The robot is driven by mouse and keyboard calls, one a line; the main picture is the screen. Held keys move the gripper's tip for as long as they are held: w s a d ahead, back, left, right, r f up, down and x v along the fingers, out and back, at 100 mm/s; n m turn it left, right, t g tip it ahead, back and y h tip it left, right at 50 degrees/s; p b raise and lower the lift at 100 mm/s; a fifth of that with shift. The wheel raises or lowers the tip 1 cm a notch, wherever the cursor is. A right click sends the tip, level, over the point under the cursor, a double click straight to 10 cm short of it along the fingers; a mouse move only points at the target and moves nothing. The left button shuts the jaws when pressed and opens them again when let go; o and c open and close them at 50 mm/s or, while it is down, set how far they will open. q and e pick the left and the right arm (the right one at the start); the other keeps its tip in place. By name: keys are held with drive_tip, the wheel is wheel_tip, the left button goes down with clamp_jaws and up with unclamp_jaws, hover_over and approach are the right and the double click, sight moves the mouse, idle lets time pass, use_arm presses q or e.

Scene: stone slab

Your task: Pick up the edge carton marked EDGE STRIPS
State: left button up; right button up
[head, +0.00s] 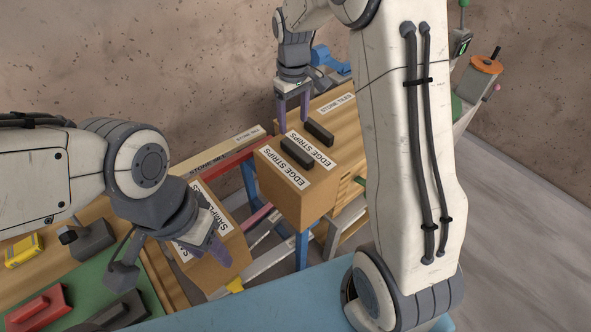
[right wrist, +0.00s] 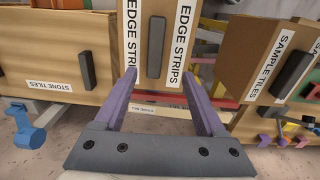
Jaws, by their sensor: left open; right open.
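The edge carton (head: 310,206) is a brown box with two white EDGE STRIPS labels and a black bar handle (head: 297,152) between them. It stands in the middle of the head view, and its labelled face also shows at the top centre of the right wrist view (right wrist: 156,88). My right gripper (head: 293,112) is open and empty, just beyond the carton in the head view. In the right wrist view its purple fingers (right wrist: 162,78) point at the labelled face, either side of the handle's line. My left gripper (head: 207,250) is open beside the SAMPLE TILES carton.
The SAMPLE TILES carton (right wrist: 268,62) and STONE TILES carton (right wrist: 50,58) flank the edge carton in the right wrist view. A red and blue frame (head: 250,183) stands near it. Tools lie on a green mat (head: 95,262) at left. A blue surface (head: 270,300) fills the front.

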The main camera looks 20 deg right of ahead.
drive_tip(key=p, duration=0.2)
hover_over(297, 149)
drive_tip(key=f, duration=0.5)
drive_tip(key=shift+w+d+f, duration=0.1)
drive_tip(key=shift+w, duration=0.1)
drive_tip(key=f+p, duration=0.1)
drive_tip(key=f, duration=0.2)
drive_tip(key=f+p, duration=0.1)
drive_tip(key=shift+s+f+p, duration=0.3)
drive_tip(key=shift+f+p, duration=0.05)
drive_tip(key=shift+f, duration=0.45)
clamp_jaws()
drive_tip(key=shift+w+r, duration=0.1)
drive_tip(key=shift+w, duration=0.05)
